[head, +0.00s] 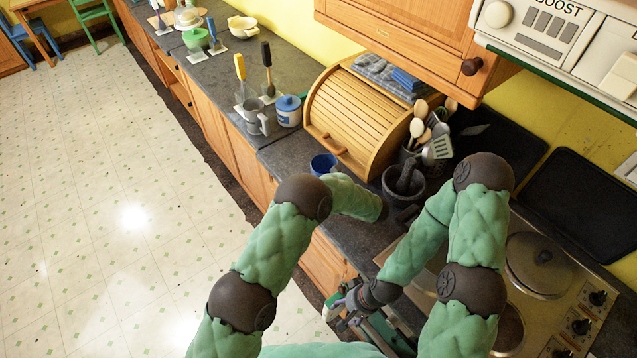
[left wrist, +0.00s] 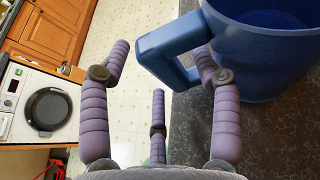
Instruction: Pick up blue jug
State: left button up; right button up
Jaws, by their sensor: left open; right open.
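The blue jug (head: 323,164) stands on the dark counter in front of the wooden bread bin, its lower part hidden by my left arm in the head view. In the left wrist view the blue jug (left wrist: 262,65) fills the upper right, its squared handle pointing left. My left gripper (left wrist: 160,62) is open with its purple fingers around the handle area; one finger is beside the handle and the jug's wall. I cannot tell whether they touch. In the head view the left gripper is hidden. My right gripper (head: 345,302) is open and empty, low by the counter's front edge.
The bread bin (head: 350,112), a dark mortar (head: 404,186) and a utensil pot (head: 412,158) stand close by. A grey mug (head: 257,118) and a blue-and-white canister (head: 288,111) are farther along. The hob (head: 560,290) is at right. The floor (head: 110,210) is clear.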

pick_arm(q)
jog(key=shift+x, duration=1)
grip_shut()
jog(key=shift+r, duration=0.1)
jog(key=shift+r, duration=0.1)
